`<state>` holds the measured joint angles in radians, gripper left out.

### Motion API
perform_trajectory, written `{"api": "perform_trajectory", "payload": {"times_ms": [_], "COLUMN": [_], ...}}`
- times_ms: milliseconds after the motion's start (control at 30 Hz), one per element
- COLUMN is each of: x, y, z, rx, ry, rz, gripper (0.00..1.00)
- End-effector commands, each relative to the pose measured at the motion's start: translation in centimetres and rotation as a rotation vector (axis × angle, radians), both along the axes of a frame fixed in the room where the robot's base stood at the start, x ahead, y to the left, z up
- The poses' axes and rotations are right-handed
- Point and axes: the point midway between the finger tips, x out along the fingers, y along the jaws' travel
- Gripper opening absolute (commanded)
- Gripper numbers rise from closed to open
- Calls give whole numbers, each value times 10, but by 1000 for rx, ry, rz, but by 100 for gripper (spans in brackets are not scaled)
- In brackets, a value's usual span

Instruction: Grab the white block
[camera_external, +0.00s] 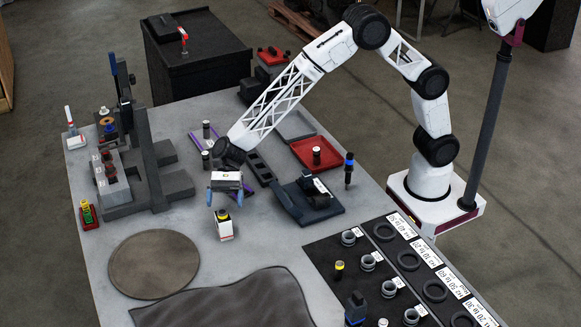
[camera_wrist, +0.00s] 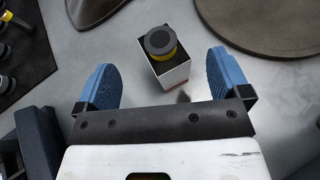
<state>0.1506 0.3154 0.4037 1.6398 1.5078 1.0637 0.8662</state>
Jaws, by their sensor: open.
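The white block (camera_external: 225,230) stands upright on the grey table, with a thin red line near its base. A short dark cylinder with a yellow band (camera_external: 222,215) sits at its top. In the wrist view the white block (camera_wrist: 170,74) shows between and slightly beyond my fingers, with the dark round cap (camera_wrist: 160,42) hiding part of its top. My gripper (camera_external: 225,197) is open, with its blue fingers pointing down above the block. The fingers do not appear to touch it.
A round brown disc (camera_external: 154,264) and a dark cloth (camera_external: 230,303) lie toward the front. A dark blue fixture (camera_external: 308,201) and a red tray (camera_external: 318,153) are to the right. A grey stand (camera_external: 150,165) rises on the left. Bare table surrounds the block.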

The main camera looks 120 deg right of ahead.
Motion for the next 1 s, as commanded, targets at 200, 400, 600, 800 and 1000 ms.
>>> {"api": "perform_trajectory", "payload": {"times_ms": [200, 400, 600, 800, 1000], "x": [0, 5, 15, 23, 24], "y": [0, 8, 25, 39, 41], "z": [0, -3, -13, -18, -19], "rx": [0, 1, 1, 1, 1], "ry": [0, 0, 1, 0, -1], "rz": [0, 1, 1, 0, -1], "gripper": [95, 95, 95, 95, 95]}}
